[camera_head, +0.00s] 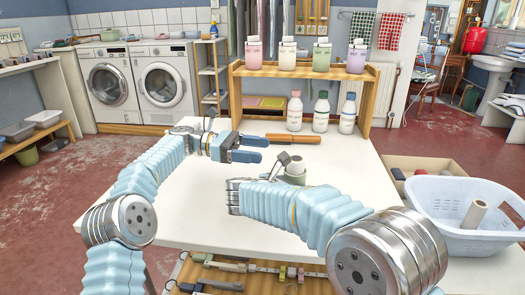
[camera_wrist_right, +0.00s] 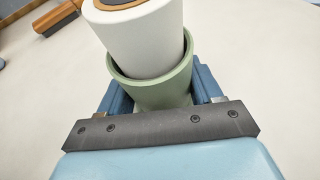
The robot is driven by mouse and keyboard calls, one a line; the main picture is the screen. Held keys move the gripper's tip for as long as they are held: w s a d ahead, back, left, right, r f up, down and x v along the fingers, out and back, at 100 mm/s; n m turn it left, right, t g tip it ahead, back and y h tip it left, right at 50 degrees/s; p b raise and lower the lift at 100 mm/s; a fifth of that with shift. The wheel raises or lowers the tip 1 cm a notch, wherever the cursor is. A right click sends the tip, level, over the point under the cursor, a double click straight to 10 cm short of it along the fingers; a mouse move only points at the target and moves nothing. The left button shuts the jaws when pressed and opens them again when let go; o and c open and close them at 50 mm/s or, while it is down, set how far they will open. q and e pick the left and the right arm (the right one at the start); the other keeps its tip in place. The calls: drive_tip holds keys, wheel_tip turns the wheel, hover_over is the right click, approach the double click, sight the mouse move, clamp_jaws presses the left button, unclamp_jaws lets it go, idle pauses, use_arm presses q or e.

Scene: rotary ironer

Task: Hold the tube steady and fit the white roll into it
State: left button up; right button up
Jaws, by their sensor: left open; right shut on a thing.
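The green tube (camera_wrist_right: 155,92) stands between the fingers of my right gripper (camera_wrist_right: 160,88), which is shut on it. The white roll (camera_wrist_right: 140,45), with a brown ring at its top end, sits with its lower end inside the tube's mouth and leans to the left in the wrist view. How deep it goes is hidden by the tube wall. In the head view the roll (camera_head: 296,167) shows small beyond my right forearm. My left gripper (camera_head: 256,149) is open and empty above the table, left of the roll and apart from it.
A wooden-handled brush (camera_head: 293,138) lies behind the roll. A wooden shelf (camera_head: 333,82) with several bottles stands at the table's back. A pale blue basket (camera_head: 440,200) and a cardboard box (camera_head: 380,165) are to the right. The white table (camera_head: 190,215) is bare at front left.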

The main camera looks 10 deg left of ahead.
drive_tip(key=o, duration=1.2)
drive_tip(key=shift+o, duration=0.2)
